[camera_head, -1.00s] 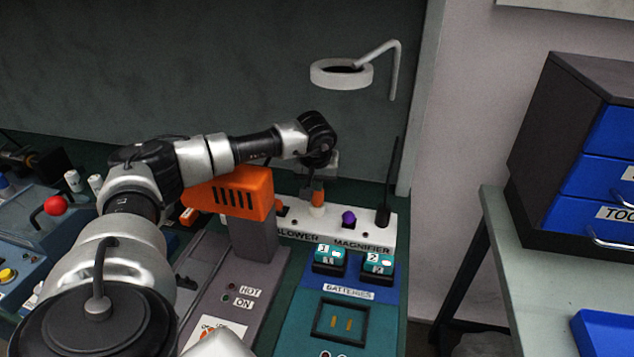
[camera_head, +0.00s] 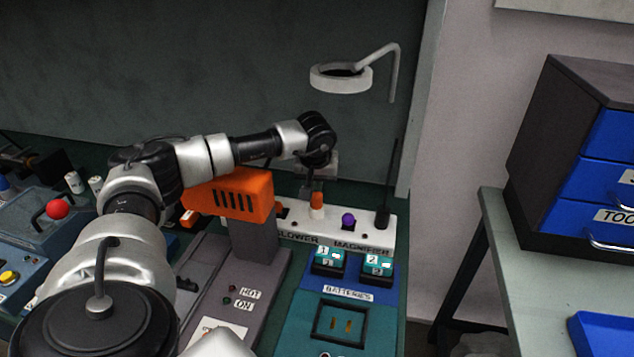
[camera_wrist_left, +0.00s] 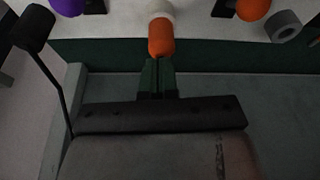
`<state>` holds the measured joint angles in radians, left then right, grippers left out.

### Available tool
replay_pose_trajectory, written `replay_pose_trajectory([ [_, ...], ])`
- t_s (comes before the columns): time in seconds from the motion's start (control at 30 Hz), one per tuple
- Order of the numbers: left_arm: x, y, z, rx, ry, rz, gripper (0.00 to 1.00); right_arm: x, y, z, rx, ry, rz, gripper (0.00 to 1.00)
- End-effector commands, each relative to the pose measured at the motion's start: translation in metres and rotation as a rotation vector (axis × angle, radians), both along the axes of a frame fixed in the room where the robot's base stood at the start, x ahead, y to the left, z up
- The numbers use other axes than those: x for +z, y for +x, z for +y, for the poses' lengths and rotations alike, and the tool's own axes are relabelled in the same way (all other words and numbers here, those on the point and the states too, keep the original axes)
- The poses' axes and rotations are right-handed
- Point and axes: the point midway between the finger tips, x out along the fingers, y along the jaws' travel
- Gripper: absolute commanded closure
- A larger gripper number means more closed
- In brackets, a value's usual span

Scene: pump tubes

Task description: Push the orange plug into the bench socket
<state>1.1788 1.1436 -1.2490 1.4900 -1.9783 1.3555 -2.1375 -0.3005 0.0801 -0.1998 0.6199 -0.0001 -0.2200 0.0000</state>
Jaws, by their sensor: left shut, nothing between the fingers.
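The orange plug (camera_head: 317,200) stands upright at the white bench socket strip (camera_head: 372,236), with a pale collar at its lower end. How deep it sits is unclear. In the left wrist view the plug (camera_wrist_left: 161,40) is at the top centre, with its pale collar beyond it. My left gripper (camera_head: 318,180) is just above the plug in the head view. In the wrist view its dark fingertips (camera_wrist_left: 159,64) are together and empty, right at the plug's near end; whether they touch it is not clear. My right gripper is not in view.
A purple knob (camera_head: 348,219) and a black plug (camera_head: 383,218) stand on the strip to the right. An orange blower (camera_head: 232,194) is close on the left, under my arm. A ring magnifier (camera_head: 341,77) hangs above. Battery blocks (camera_head: 328,262) lie in front.

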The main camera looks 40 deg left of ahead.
Motion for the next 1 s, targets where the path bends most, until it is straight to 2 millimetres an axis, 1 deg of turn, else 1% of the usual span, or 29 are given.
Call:
replay_pose_trajectory([
  [0.03, 0.01, 0.0, 0.0, -0.001, 0.0, 0.0, 1.0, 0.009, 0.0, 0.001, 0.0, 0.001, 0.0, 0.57],
  [0.17, 0.019, 0.0, 0.0, -0.001, 0.0, 0.0, 1.0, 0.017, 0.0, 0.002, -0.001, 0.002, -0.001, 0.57],
  [0.27, 0.02, 0.0, 0.0, -0.001, -0.001, 0.0, 1.0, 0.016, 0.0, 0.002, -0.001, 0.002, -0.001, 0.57],
  [0.37, 0.026, -0.001, -0.002, -0.002, -0.001, -0.003, 1.0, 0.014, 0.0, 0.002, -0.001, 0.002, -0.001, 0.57],
  [0.47, 0.04, -0.005, -0.005, -0.001, 0.0, -0.005, 1.0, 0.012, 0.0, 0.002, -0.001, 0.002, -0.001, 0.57],
  [0.5, 0.048, -0.008, -0.006, 0.0, 0.0, -0.005, 1.0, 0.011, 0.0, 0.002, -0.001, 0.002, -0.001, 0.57],
  [0.57, 0.043, -0.018, -0.013, -0.004, 0.0, 0.0, 1.0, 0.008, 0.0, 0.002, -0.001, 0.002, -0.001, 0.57],
  [0.9, 0.042, -0.072, -0.054, -0.005, 0.0, 0.0, 1.0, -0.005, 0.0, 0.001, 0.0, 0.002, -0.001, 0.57],
  [1.0, 0.043, -0.085, -0.064, -0.003, 0.001, -0.001, 1.0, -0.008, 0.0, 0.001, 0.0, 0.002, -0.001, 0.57],
])
